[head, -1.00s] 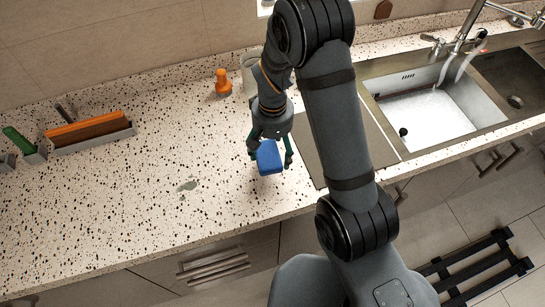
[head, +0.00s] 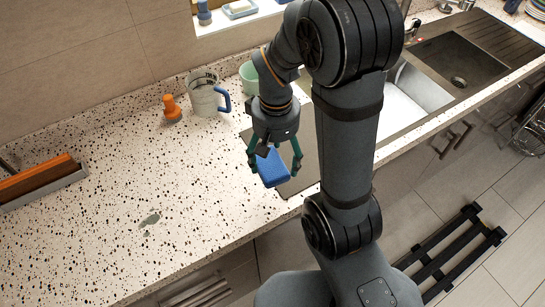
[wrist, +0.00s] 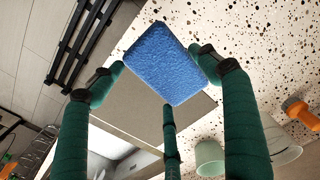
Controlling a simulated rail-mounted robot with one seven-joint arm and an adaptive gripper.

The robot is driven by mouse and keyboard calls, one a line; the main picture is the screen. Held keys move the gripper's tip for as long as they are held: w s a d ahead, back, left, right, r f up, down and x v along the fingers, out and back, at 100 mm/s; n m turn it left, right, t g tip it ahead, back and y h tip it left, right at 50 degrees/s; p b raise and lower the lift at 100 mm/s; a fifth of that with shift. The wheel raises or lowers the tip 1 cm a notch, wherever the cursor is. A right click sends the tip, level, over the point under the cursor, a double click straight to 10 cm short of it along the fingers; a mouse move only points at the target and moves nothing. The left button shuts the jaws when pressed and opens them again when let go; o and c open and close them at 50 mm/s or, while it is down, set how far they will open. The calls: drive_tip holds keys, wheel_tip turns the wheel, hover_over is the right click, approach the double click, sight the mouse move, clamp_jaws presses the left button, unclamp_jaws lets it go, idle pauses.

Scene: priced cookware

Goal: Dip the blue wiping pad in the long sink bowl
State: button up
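The blue wiping pad (head: 272,168) is held between the fingers of my gripper (head: 274,160), tilted, above the counter at the near left corner of the sink's grey drainboard (head: 308,172). In the wrist view the pad (wrist: 172,62) sits between the green fingertips, which press on its sides; a third finger is below it. The sink bowl with a bright white inside (head: 408,96) is to the right of my arm. My arm hides its left part. A darker, smaller bowl (head: 458,60) with a drain lies further right.
A mug with a blue handle (head: 204,94), a pale green cup (head: 250,78) and an orange-topped item (head: 172,107) stand behind and left of my gripper. An orange-brown block in a tray (head: 40,180) lies far left. The middle counter is mostly clear.

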drive_tip(key=c, duration=0.5)
drive_tip(key=shift+d, duration=0.15)
